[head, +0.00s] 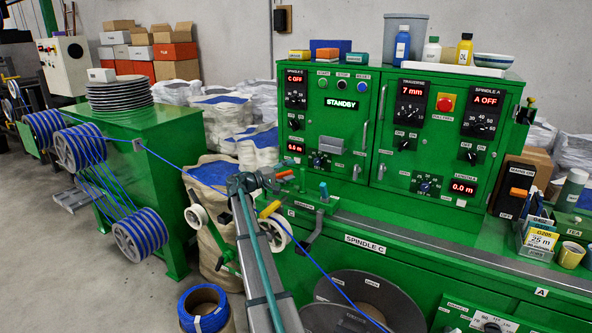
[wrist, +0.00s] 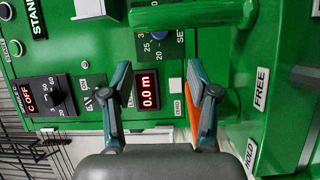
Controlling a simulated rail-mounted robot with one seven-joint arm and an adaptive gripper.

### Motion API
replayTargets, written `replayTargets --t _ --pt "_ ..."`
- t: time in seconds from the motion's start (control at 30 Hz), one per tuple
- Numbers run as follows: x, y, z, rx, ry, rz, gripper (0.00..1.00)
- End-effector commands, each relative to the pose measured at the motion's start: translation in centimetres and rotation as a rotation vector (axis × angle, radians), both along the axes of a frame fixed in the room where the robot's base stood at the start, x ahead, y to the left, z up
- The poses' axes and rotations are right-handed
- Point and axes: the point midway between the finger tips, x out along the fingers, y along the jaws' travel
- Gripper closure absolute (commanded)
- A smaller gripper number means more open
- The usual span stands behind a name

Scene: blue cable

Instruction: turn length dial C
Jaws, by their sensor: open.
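Length dial C is the dark-faced dial with a blue knob (head: 319,160) at the lower left of the green cabinet, beside a red 0.0 m readout (head: 295,147). In the wrist view the blue knob (wrist: 159,34) is at the top middle, partly covered by a green bar. The 0.0 m readout (wrist: 147,91) shows between my fingers. My gripper (head: 262,181) is in front of the cabinet, left of and below the dial. In the wrist view my gripper (wrist: 161,78) is open and empty, its tips apart from the knob.
A green bar (wrist: 190,14) crosses the top of the wrist view. The C OFF speed dial (head: 296,92) is higher up. A blue cable (head: 318,262) runs below my gripper. Levers (head: 324,192) stand on the ledge.

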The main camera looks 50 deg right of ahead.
Motion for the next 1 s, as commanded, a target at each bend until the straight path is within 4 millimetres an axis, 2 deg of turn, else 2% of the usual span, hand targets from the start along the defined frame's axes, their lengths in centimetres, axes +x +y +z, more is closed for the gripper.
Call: replayTargets --t 0.37,0.53,0.67,0.8,1.0 --pt "0.0 0.2 0.0 0.001 -0.002 -0.001 0.40" --pt "-0.8 -0.7 0.8 0.041 -0.100 -0.012 0.40" --pt "-2.3 -2.2 2.0 0.126 -0.316 -0.039 0.40" --pt "-3.9 -3.6 3.9 0.249 -0.646 -0.093 0.40" --pt "-4.6 -4.3 6.9 0.416 -1.095 -0.192 0.40"
